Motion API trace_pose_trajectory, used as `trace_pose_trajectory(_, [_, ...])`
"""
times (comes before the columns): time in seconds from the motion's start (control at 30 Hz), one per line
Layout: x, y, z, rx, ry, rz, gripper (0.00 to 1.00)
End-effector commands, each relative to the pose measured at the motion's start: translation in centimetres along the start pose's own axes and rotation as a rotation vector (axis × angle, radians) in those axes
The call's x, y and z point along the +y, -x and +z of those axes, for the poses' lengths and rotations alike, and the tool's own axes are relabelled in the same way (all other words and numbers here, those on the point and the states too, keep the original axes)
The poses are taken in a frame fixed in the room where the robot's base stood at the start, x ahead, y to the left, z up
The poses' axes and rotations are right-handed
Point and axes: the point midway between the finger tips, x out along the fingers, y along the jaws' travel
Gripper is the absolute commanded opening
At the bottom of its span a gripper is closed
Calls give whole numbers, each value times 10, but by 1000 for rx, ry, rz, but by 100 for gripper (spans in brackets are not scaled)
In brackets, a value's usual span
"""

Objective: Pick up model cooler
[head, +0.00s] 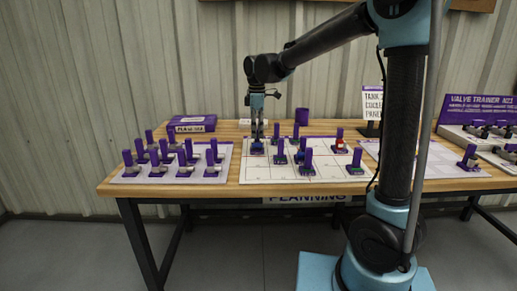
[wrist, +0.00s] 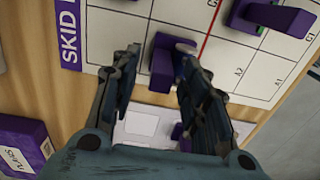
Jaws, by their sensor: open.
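My gripper (head: 257,133) points down over the back left part of the white planning board (head: 262,173). Its fingers are apart. A small model with a blue body (head: 257,149) stands right below the fingertips. In the wrist view, a model with a purple handle (wrist: 160,68) shows between the open fingers (wrist: 158,58), nearer the right one, which covers part of it. Whether a finger touches it, I cannot tell. No readable label shows which of the several purple-handled models is the model cooler.
Other models, one red (head: 340,146) and one green (head: 356,169), stand to the right on the board. A left board (head: 128,178) holds several more models. A valve trainer (head: 480,113) is at the far right.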

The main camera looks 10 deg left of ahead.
Motion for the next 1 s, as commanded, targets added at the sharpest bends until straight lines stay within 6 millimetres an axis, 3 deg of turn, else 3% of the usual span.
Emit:
trace_pose_trajectory(0.3, [0,-4,1,0,-1,0,39])
trace_pose_trajectory(0.47, [0,-4,1,0,-1,0,3])
trace_pose_trajectory(0.5, [0,-4,1,0,-2,0,0])
trace_pose_trajectory(0.83, [0,-3,2,0,-2,0,0])
trace_pose_trajectory(1.0, [1,12,2,0,-2,0,0])
